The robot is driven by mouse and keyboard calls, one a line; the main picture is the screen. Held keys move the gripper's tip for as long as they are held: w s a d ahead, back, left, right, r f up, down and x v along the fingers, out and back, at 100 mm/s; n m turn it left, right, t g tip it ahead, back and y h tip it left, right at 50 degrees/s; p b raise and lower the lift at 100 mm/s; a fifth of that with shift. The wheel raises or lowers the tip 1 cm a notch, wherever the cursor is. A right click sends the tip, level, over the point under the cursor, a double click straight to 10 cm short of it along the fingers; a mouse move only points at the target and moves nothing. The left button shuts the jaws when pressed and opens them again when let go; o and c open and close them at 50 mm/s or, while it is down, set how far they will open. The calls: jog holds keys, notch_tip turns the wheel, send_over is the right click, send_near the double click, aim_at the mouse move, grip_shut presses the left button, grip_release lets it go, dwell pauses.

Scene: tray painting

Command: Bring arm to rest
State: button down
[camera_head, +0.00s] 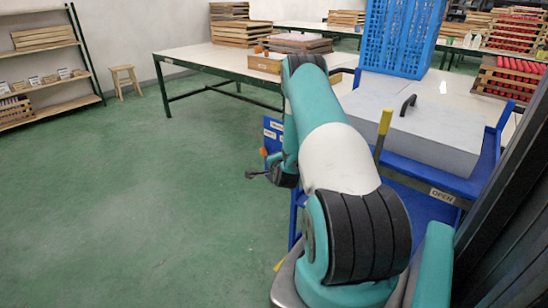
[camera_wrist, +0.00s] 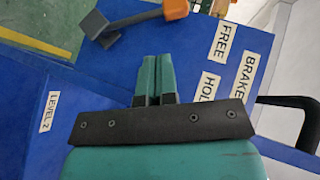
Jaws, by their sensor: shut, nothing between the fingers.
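My teal and white arm (camera_head: 335,155) is raised and bent in the middle of the head view. Its wrist end hangs to the left of the blue cart (camera_head: 415,205). My gripper (camera_head: 250,174) shows there as a small dark tip over the green floor. In the wrist view my gripper (camera_wrist: 157,62) has its two teal fingers side by side, shut and empty. Behind them is the blue panel of the cart with the labels FREE (camera_wrist: 222,42), BRAKE, HOLD and LEVEL 2. The last letters of HOLD are partly hidden.
A grey box (camera_head: 425,128) with a black handle sits on the cart, with a blue crate (camera_head: 398,35) behind. A long table (camera_head: 205,54) with stacked wooden trays stands at the back. An orange-tipped lever (camera_wrist: 175,9) is close to my fingers. The left floor is clear.

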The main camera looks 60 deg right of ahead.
jog(key=shift+v, duration=0.75)
